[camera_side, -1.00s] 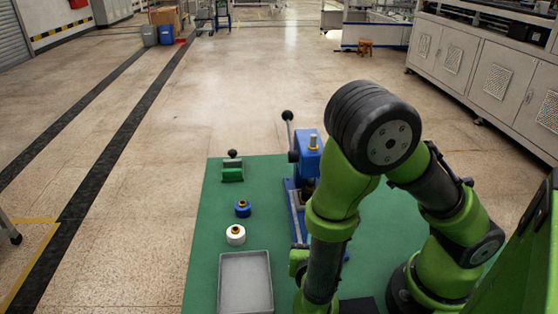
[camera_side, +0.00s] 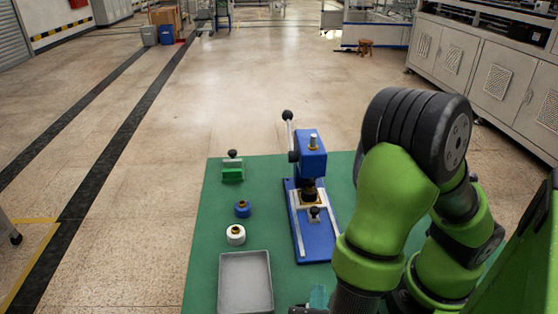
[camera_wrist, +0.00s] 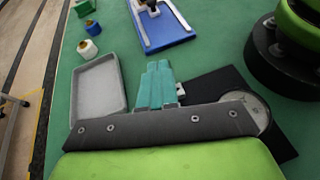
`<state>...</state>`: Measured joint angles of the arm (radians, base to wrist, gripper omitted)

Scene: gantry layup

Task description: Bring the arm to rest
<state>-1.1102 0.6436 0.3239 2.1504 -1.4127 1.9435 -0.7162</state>
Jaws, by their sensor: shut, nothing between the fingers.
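My gripper (camera_wrist: 158,68) shows in the wrist view as teal fingers held together with nothing between them. It is over the green mat, to the right of the grey tray. In the side view only a small teal part of my gripper (camera_side: 318,296) shows at the bottom edge, right of the tray. My green and black arm is folded at the right of that view and hides part of the mat. The fingers' height above the mat is hard to tell.
A blue press (camera_side: 311,165) with a lever stands on the green mat (camera_side: 215,215). To its left are a green block with a black knob (camera_side: 232,172), a blue spool (camera_side: 242,209) and a white spool (camera_side: 236,235). The empty grey tray (camera_side: 222,285) lies in front.

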